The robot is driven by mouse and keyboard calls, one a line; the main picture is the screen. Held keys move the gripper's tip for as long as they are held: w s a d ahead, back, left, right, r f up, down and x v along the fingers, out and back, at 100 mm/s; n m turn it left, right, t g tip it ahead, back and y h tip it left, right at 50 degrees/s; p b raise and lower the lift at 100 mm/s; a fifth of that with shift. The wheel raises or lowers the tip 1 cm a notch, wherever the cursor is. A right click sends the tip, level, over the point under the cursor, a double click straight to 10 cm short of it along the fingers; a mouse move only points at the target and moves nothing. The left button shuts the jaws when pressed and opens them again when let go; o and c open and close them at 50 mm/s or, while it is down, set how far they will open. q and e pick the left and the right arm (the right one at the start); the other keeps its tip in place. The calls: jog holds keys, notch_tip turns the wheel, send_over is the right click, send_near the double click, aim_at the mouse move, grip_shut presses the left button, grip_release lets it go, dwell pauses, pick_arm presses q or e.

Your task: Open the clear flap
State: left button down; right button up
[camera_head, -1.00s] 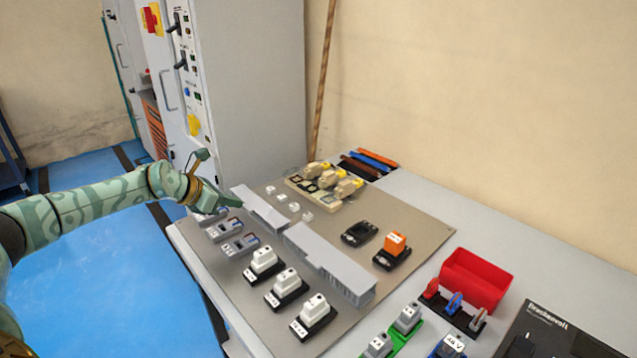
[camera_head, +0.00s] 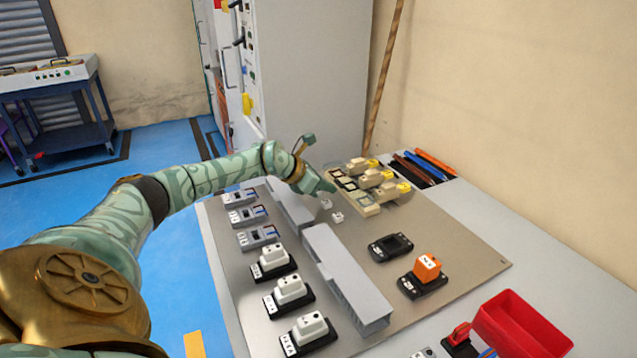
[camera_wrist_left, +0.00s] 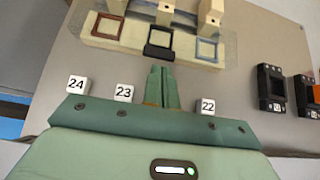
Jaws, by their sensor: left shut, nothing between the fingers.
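A beige block (camera_head: 378,205) with several cream and yellow levers and small framed windows stands at the back of the panel. In the left wrist view the beige block (camera_wrist_left: 122,42) has brown, black and grey frames along its near side. A faint see-through sheet (camera_wrist_left: 72,32) shows around it; I cannot make out its edges or hinge clearly. My left gripper (camera_head: 330,189) is just in front of the block's left part. In the left wrist view its shut, empty fingers (camera_wrist_left: 161,72) point at the black frame; I cannot tell if they touch anything. My right gripper is not in view.
Small white number tags (camera_wrist_left: 124,92) lie under and beside my gripper. Grey ducts (camera_head: 345,277), grey breakers (camera_head: 258,237) and white plugs on black bases (camera_head: 288,291) fill the panel's left. An orange block (camera_head: 427,268) and red bin (camera_head: 522,325) are at right. A grey cabinet (camera_head: 315,80) stands behind.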

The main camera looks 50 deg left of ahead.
pick_arm(q)
jog(key=shift+x, duration=0.85)
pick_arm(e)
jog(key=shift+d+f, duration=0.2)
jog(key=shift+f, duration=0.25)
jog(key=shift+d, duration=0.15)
pick_arm(q)
jog(key=shift+r, duration=0.1)
jog(key=shift+r+g, duration=0.3)
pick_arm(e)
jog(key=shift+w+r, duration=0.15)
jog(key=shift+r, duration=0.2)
pick_arm(q)
jog(key=shift+r+p, duration=0.15)
jog(key=shift+p, duration=0.15)
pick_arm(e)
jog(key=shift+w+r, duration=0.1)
